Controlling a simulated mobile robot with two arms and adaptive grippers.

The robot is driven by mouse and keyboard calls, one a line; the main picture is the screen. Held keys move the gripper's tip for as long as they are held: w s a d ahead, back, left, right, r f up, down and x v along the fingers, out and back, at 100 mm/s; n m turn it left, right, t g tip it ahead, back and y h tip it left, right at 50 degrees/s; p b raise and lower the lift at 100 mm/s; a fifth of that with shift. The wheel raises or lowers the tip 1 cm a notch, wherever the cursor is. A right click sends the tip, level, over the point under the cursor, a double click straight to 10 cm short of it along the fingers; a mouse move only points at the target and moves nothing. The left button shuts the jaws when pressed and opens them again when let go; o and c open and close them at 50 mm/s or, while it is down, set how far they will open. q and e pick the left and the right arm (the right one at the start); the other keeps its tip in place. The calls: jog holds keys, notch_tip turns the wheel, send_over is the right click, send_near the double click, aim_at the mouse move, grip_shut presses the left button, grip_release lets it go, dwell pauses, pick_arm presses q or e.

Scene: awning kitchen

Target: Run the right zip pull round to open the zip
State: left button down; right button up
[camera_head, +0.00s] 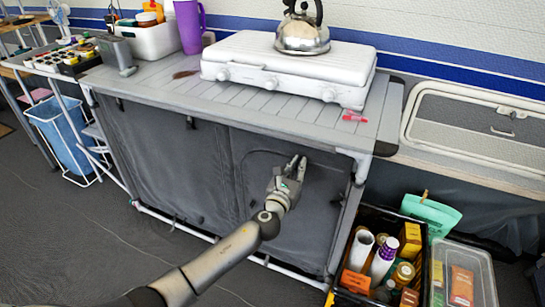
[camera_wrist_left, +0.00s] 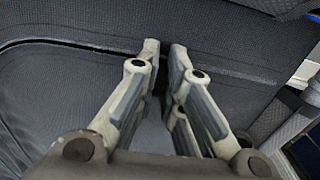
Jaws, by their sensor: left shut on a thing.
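The grey fabric front (camera_head: 190,165) of the kitchen unit has a right-hand panel with a curved zip line (camera_head: 254,153) along its top. My left gripper (camera_head: 297,164) is at the upper part of this panel, at the zip line. In the left wrist view, the fingertips of my left gripper (camera_wrist_left: 165,48) are close together at the zip track (camera_wrist_left: 75,40), which curves down at the left. The gripper is shut on the right zip pull, which is too small and too covered by the fingers to see clearly. My right gripper is not in view.
Above the panel is the worktop (camera_head: 150,84) with a white stove (camera_head: 240,60), a kettle (camera_head: 302,32) and a small red item (camera_head: 354,117). A black crate (camera_head: 338,297) of bottles and cartons and a clear box (camera_head: 490,280) stand at the lower right.

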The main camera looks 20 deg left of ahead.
pick_arm(q)
jog(key=d, duration=0.9)
jog(key=shift+s+d, duration=0.35)
jog(key=shift+s, duration=0.05)
jog(key=shift+s+d, duration=0.1)
jog(key=shift+d, duration=0.6)
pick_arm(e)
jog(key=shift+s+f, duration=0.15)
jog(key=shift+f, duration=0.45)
pick_arm(q)
jog(key=c, duration=1.5)
grip_release()
jog(key=shift+d, duration=0.15)
jog(key=shift+c, duration=0.2)
jog(key=shift+s+a, duration=0.2)
jog(key=shift+s, duration=0.2)
send_near(337, 171)
jog(key=s, duration=0.5)
jog(key=shift+s+a, duration=0.1)
